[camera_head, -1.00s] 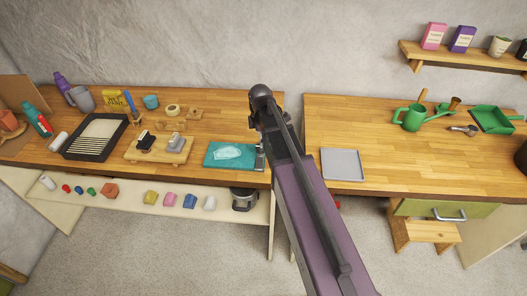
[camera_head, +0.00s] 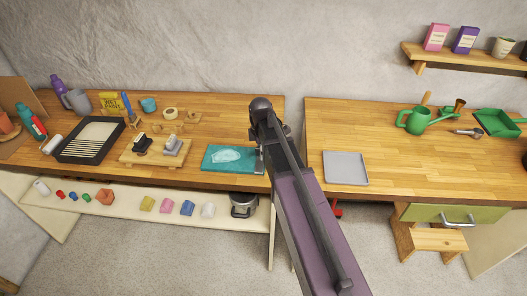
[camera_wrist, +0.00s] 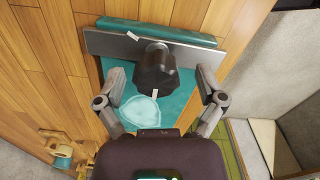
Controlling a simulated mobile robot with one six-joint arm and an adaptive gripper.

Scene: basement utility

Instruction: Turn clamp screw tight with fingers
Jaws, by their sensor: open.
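In the wrist view, a dark ribbed knob (camera_wrist: 154,74), which looks like the clamp screw, stands out from a grey metal bar (camera_wrist: 108,43) at the edge of a teal board (camera_wrist: 178,105). My gripper (camera_wrist: 159,75) is open, with one finger on each side of the knob. Gaps show between the fingers and the knob. In the head view, the teal board (camera_head: 216,164) lies at the right end of the left bench, with the metal bar (camera_head: 259,160) at its right edge. My arm hides the knob and gripper there.
The left bench (camera_head: 207,112) holds a wooden stand (camera_head: 129,157) with stampers and a dark tray (camera_head: 116,132). A gap separates it from the right bench (camera_head: 420,165), where a grey tray (camera_head: 345,168) lies. Small coloured blocks line a low shelf (camera_head: 125,208).

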